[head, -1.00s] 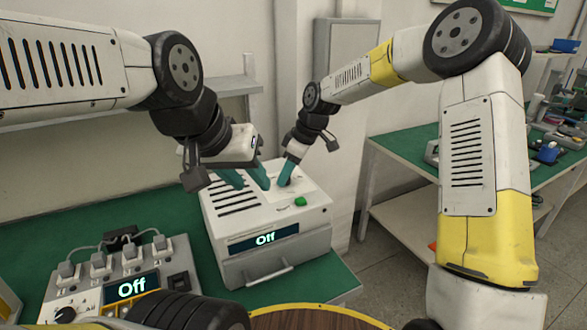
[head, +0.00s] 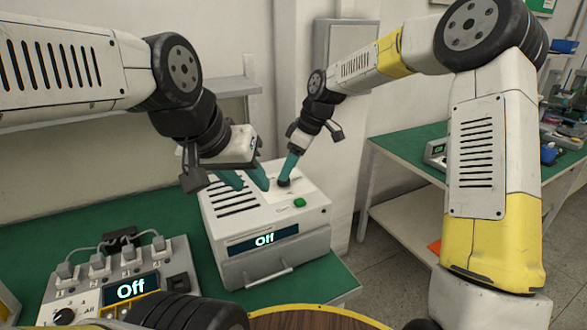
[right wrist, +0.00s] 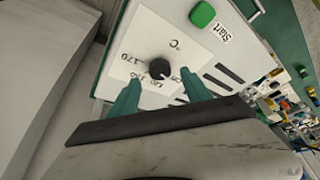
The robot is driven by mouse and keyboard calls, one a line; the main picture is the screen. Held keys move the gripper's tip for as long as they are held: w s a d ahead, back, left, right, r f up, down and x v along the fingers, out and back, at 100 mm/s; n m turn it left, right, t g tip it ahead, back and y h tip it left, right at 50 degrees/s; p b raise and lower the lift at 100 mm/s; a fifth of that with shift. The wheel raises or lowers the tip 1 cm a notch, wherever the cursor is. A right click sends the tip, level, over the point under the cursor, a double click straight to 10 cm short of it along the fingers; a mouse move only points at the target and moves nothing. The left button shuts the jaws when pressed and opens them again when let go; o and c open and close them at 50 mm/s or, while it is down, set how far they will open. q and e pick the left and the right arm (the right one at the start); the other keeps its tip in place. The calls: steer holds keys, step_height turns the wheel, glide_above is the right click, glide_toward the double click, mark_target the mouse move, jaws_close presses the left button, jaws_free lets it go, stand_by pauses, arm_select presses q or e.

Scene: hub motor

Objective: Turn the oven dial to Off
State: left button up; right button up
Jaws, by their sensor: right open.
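The oven (head: 265,215) is a white box on the green bench, and its front display reads "Off". Its dark dial (head: 283,182) is on the top face, and it also shows in the right wrist view (right wrist: 160,68) with a printed scale around it. My right gripper (head: 291,172) is open just above the dial. In the right wrist view its teal fingertips (right wrist: 162,80) are apart, one on each side of the dial, and do not appear to touch it. My left gripper (head: 252,184) is open and empty over the oven's top, left of the dial.
A green Start button (head: 299,202) is near the dial. A power strip (head: 120,270) with several plugs, its own knob and an "Off" display stands at front left. A second green-topped table (head: 400,150) is at the right.

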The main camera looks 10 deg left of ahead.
steer(key=shift+v, duration=2.25)
steer(key=s+d+r+m+t+h, duration=0.1)
steer(key=s+d+r+m+t, duration=0.1)
steer(key=s+d+r+m, duration=0.5)
steer(key=s+d+r+m+t+h, duration=0.2)
steer(key=s+d+m, duration=0.2)
steer(key=s+d, duration=0.75)
steer(key=s+d+f+m+t, duration=0.1)
steer(key=s+d+m, duration=0.3)
steer(key=s, duration=0.4)
steer(key=shift+d+f+y, duration=0.2)
steer(key=shift+d+y, duration=0.1)
steer(key=shift+y, duration=0.1)
